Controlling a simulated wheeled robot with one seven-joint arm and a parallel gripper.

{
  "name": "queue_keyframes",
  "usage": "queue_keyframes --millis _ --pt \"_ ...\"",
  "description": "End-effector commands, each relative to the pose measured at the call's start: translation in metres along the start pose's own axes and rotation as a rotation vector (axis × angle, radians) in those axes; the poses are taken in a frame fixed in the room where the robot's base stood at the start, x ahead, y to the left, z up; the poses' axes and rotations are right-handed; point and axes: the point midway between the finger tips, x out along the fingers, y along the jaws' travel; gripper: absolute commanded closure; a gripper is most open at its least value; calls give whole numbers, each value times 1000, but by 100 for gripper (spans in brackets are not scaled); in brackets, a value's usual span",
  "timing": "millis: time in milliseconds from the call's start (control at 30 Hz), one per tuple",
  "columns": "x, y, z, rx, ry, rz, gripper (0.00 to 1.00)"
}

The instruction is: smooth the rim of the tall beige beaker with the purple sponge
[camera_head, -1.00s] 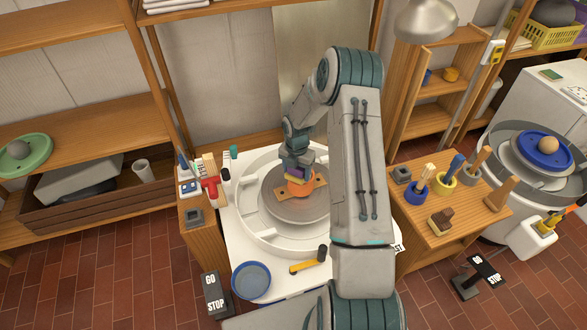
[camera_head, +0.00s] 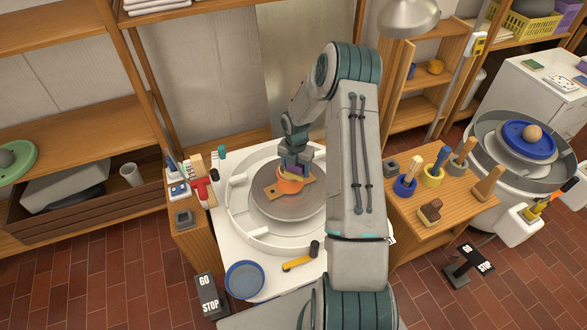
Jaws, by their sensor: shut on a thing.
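My gripper (camera_head: 295,160) is low over the wheel head (camera_head: 275,207) and is shut on a small purple sponge (camera_head: 292,169). The sponge is mostly hidden by the fingers. I see no clearly beige beaker on the wheel.
A blue bowl (camera_head: 245,280) and a yellow-handled tool (camera_head: 300,263) lie at the wheel's front. Small tools (camera_head: 190,180) crowd the left shelf. The right table (camera_head: 450,215) holds brush pots and a brown block (camera_head: 430,210). A pedal (camera_head: 207,293) stands front left.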

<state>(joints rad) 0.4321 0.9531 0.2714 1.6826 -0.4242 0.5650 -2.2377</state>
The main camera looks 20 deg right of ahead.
Motion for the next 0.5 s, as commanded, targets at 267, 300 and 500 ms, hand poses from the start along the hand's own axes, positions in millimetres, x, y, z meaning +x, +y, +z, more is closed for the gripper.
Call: queue_keyframes --millis 267,300,500 --pt "2 -6 12 1 1 -1 55" --pt "2 -7 12 1 1 -1 55" --pt "2 -5 20 2 0 -1 55"
